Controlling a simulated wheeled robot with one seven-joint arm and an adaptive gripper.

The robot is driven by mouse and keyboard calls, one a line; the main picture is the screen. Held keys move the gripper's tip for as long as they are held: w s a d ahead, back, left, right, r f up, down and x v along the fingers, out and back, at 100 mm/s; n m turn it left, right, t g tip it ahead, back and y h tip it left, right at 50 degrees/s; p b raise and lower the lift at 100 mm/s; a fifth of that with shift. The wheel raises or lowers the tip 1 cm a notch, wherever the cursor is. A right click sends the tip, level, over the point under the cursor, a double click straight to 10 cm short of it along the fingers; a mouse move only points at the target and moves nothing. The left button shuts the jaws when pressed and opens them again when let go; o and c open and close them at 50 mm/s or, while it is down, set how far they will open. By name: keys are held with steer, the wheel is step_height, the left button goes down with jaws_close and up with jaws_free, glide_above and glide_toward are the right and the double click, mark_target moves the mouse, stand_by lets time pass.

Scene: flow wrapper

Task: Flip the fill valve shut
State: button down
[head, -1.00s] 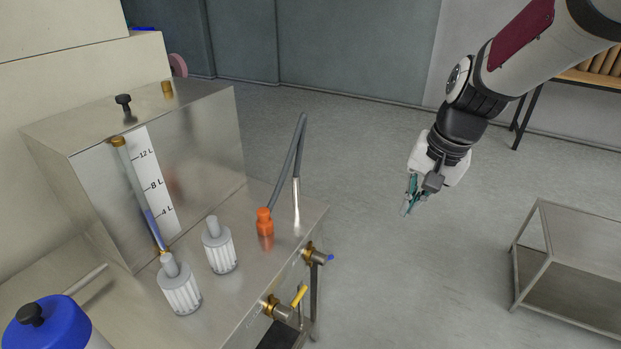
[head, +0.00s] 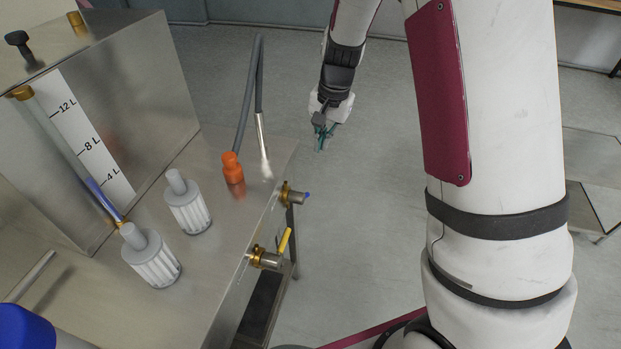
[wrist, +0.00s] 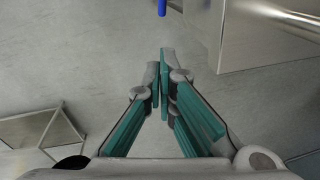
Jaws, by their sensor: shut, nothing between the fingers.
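Two brass-and-steel valves stick out from the right side of the steel bench in the head view. One valve (head: 293,195) has a blue handle end; the nearer valve (head: 267,258) has a yellow lever slanting up and outward. I cannot read a label that tells which is the fill valve. My gripper (head: 323,143) is shut and empty, in the air beyond the blue-handled valve and apart from both. In the wrist view my gripper's fingertips (wrist: 163,60) meet, and a blue handle (wrist: 162,7) shows at the top edge.
The steel bench (head: 220,155) carries a tank with a level scale (head: 85,135), two white ribbed filter housings (head: 188,205) and an orange fitting (head: 232,168) near a grey hose (head: 250,85). A low metal frame table (head: 592,150) stands at right. Floor around my gripper is clear.

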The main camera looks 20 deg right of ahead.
step_height(320, 180, down, 13)
steer(key=a+b, duration=0.3)
steer(key=shift+s, duration=0.25)
steer(key=shift+d+f+g+y, duration=0.1)
steer(key=shift+f+g+y, duration=0.3)
steer(key=shift+g, duration=0.4)
stand_by(0.3)
steer(key=f+g+y, duration=0.1)
steer(key=g, duration=0.1)
steer(key=s+a+f+g+y+b, duration=0.1)
steer(key=s+f+g+y+b, duration=0.1)
steer(key=f+g+y, duration=0.1)
steer(key=shift+a+m+g, duration=0.15)
steer(key=shift+m+g, duration=0.15)
stand_by(0.4)
stand_by(0.7)
